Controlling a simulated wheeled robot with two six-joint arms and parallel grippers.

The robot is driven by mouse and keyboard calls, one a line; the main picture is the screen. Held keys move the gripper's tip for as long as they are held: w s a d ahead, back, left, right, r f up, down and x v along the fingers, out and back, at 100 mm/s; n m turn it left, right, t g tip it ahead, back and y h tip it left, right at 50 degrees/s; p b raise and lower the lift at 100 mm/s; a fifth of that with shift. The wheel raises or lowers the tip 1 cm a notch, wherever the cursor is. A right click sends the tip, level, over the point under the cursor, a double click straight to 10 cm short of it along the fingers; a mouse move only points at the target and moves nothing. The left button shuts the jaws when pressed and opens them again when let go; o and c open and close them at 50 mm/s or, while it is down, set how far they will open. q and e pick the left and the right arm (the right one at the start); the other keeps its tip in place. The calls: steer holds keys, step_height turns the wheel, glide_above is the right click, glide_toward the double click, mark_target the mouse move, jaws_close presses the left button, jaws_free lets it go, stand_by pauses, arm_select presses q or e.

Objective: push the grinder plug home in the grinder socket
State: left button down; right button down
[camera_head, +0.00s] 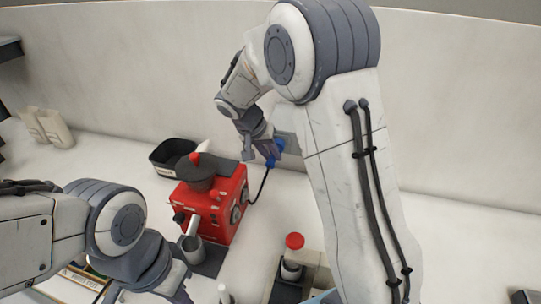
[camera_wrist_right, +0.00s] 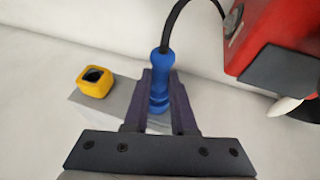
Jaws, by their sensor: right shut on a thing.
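The blue grinder plug (camera_wrist_right: 160,85) is held between the two dark fingers of my right gripper (camera_wrist_right: 160,100) in the right wrist view. Its black cable leaves the top end and runs to the red grinder (camera_head: 215,201). In the head view the plug (camera_head: 271,162) is by the back wall, right of the grinder, with my right gripper (camera_head: 264,148) on it. A grey block (camera_wrist_right: 114,101) lies beneath the plug. A socket opening under the plug is hidden, so I cannot tell how deep it sits. My left gripper (camera_head: 165,285) is low at the left, its fingers unclear.
A yellow square fitting (camera_wrist_right: 95,82) with a dark opening is on the block, left of the plug. A black tray (camera_head: 172,153) stands behind the grinder. A red-topped container (camera_head: 294,250) stands in front, right. Pale containers (camera_head: 46,127) stand far left.

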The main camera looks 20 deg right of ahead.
steer(key=shift+w+d, duration=0.35)
steer(key=shift+w, duration=0.15)
steer(key=c, duration=0.7)
jaws_free()
steer(key=shift+o, duration=0.2)
steer(key=b+v, duration=0.2)
steer(key=v, duration=0.8)
steer(key=shift+r, duration=0.25)
steer(key=shift+a, duration=0.15)
steer(key=s+a+f+n+y, duration=0.2)
steer(key=s+a+f+n, duration=0.1)
steer(key=s, duration=0.7)
steer(key=s+a+f+n+g+y+b, duration=0.1)
steer(key=s+a+f+n, duration=0.3)
steer(key=s, duration=0.6)
steer(key=s+a+f+n+g+y, duration=0.1)
steer(key=s+a+f+n+y, duration=0.2)
steer(key=s+a+n, duration=0.4)
steer(key=s, duration=0.3)
steer(key=shift+f+b, duration=0.35)
steer(key=shift+b, duration=0.05)
